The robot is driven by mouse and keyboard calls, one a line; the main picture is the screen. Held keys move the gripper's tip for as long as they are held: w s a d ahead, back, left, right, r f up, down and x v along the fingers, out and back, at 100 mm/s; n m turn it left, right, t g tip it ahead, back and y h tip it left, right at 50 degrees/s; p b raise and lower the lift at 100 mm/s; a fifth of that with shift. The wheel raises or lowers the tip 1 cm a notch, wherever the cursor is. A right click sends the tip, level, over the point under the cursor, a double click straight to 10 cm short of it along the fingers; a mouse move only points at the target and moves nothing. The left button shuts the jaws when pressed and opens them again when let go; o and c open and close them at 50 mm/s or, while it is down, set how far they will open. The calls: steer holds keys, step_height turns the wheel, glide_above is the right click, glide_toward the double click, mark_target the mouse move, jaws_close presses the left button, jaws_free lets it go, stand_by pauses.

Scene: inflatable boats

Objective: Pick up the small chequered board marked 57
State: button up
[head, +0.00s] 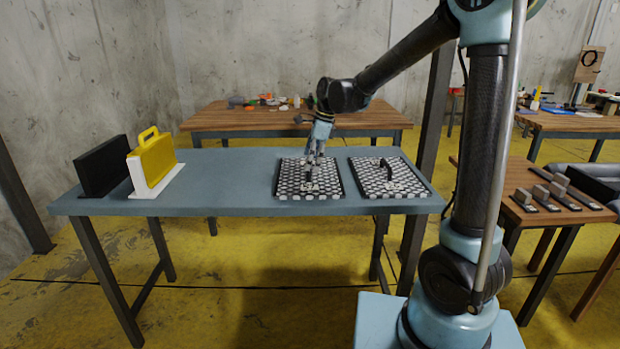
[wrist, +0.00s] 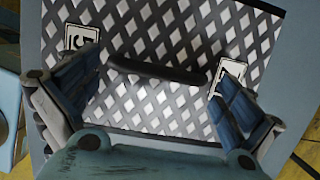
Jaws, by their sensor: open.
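Two chequered black-and-white boards, each with a black handle, lie flat on the blue-grey table: a left board (head: 333,188) and a right board (head: 405,188). My gripper (head: 314,163) is over the left board, pointing down. In the wrist view the board (wrist: 170,35) fills most of the picture, with its black handle (wrist: 155,71) lying crosswise between my open fingers. Two white labels show beside the fingers, a left label (wrist: 83,38) and a right label (wrist: 235,70). Both are partly hidden, so I cannot read the full number. Contact with the handle cannot be told.
A yellow case (head: 153,162) in a white stand and a black case (head: 101,165) stand at the table's left. The blue-grey table (head: 225,175) is clear between them and the boards. A wooden table (head: 240,119) with small objects is behind. Another wooden table (head: 540,214) is at right.

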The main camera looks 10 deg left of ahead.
steer(key=shift+x, duration=0.8)
steer(key=c, duration=1.2)
steer(key=shift+c, duration=0.2)
